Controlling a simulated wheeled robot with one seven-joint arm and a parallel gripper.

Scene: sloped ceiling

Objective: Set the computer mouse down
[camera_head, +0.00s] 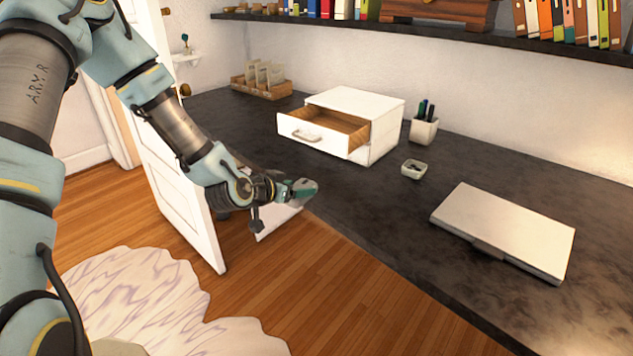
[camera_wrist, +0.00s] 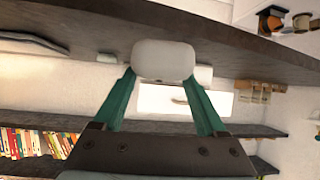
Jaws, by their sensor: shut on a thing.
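A pale, rounded computer mouse (camera_wrist: 163,61) sits between the green fingertips in the wrist view. My gripper (camera_wrist: 163,75) is shut on it. In the head view my gripper (camera_head: 303,188) is at the front left edge of the dark desk (camera_head: 370,215), in front of the white drawer box. The mouse is hard to make out at the gripper in the head view. I cannot tell there whether it touches the desk.
A white box (camera_head: 384,128) with its drawer (camera_head: 312,138) pulled open stands behind. A small dish (camera_head: 414,169), a pen cup (camera_head: 423,130) and a closed silver laptop (camera_head: 505,228) are to the right. A wooden organiser (camera_head: 262,86) is at the back left. The desk's middle front is clear.

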